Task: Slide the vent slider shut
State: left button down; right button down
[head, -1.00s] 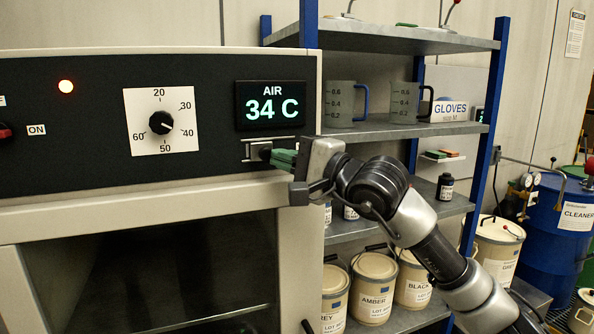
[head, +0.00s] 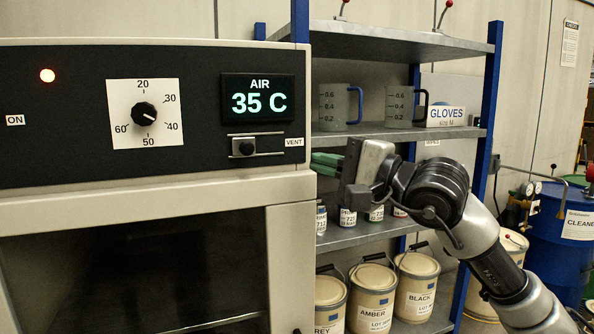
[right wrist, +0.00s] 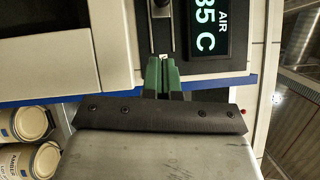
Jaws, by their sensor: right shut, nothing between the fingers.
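The vent slider (head: 246,148) is a small dark knob in a horizontal slot in the oven's black panel. It sits at the left part of the slot, away from the VENT label (head: 293,142). The slot (right wrist: 162,32) also shows in the right wrist view, just beyond the fingertips. My right gripper (head: 316,163) is to the right of the slot, past the panel's right edge. Its green fingers are shut and empty, apart from the knob; they also show in the right wrist view (right wrist: 161,64). My left gripper is not in view.
Above the slot is a display (head: 259,102) reading AIR 35 C, and to its left a dial (head: 144,114). A shelf rack (head: 420,40) with jugs, small bottles and paint cans stands right of the oven, behind my right arm. A blue drum (head: 566,235) stands farther right.

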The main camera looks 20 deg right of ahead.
jog(key=v, duration=0.2)
jog(key=b+v, duration=0.1)
jog(key=v, duration=0.1)
jog(key=shift+s+a, duration=0.2)
jog(key=shift+a, duration=0.05)
jog(key=shift+a, duration=0.1)
jog(key=shift+f, duration=0.1)
